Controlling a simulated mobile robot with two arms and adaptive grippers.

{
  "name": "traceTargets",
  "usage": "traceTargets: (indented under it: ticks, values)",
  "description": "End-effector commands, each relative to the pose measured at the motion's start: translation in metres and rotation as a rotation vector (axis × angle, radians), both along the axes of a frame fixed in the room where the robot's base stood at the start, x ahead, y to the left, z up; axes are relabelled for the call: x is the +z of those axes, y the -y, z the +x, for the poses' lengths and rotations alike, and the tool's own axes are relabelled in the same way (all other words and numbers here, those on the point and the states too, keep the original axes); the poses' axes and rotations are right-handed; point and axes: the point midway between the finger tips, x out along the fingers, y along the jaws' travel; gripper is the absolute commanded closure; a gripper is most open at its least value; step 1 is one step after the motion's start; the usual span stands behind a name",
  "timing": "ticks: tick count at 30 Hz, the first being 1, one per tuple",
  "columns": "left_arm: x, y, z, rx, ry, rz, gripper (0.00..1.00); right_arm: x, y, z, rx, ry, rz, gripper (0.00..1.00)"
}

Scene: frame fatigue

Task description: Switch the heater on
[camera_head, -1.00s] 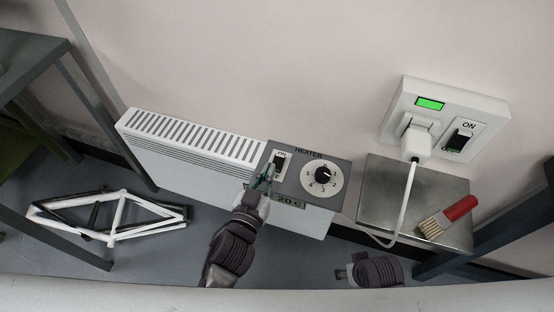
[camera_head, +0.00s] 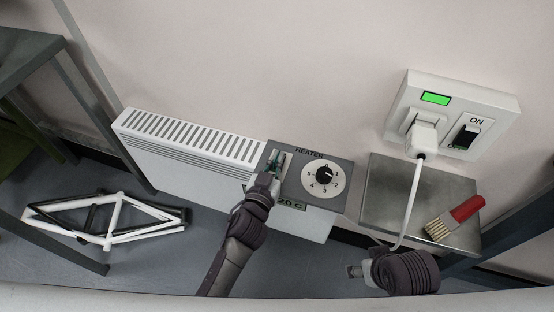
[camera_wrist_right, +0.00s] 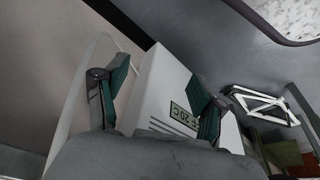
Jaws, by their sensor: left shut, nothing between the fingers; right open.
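The white heater (camera_head: 165,165) stands against the wall, with a grey control panel (camera_head: 338,172) on its right end. The panel carries a round dial (camera_head: 323,178) and a switch at its left, now mostly hidden by my left gripper (camera_head: 277,162). The left gripper is shut and empty, its fingertips over the switch; I cannot tell whether they touch it. My right gripper (camera_head: 356,271) is low, right of the heater; the right wrist view shows its green fingers (camera_wrist_right: 158,95) open and empty, with the heater's display (camera_wrist_right: 185,118) beyond them.
A wall box with a lit green indicator (camera_head: 435,99), a plug (camera_head: 423,138) and an ON switch (camera_head: 467,136) is at the right. A metal shelf (camera_head: 390,200) below it bears a red-handled brush (camera_head: 455,217). A white-and-black bicycle frame (camera_head: 110,225) lies on the floor at left.

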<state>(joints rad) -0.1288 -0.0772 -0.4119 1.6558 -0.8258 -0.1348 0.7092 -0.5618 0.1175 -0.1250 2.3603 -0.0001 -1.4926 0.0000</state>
Motion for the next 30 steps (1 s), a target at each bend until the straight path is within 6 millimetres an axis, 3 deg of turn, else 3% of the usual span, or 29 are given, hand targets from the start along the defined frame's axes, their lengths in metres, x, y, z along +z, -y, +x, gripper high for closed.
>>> traceTargets:
  ticks: [8, 19, 26, 30]
  values:
    - [0.001, 0.0, 0.0, 0.0, -0.004, 0.001, 1.0, -0.002, 0.0, 0.001, 0.0, -0.002, 0.0, 0.31]
    - [-0.002, 0.001, 0.002, 0.001, -0.06, 0.02, 1.0, -0.079, -0.003, 0.007, 0.007, -0.046, -0.002, 0.31]
    - [-0.004, 0.0, 0.001, 0.001, -0.058, 0.019, 1.0, -0.078, -0.002, 0.007, 0.006, -0.04, -0.002, 0.31]
    - [-0.003, -0.004, -0.011, 0.001, -0.059, 0.019, 1.0, -0.077, -0.002, 0.007, 0.006, -0.04, -0.002, 0.31]
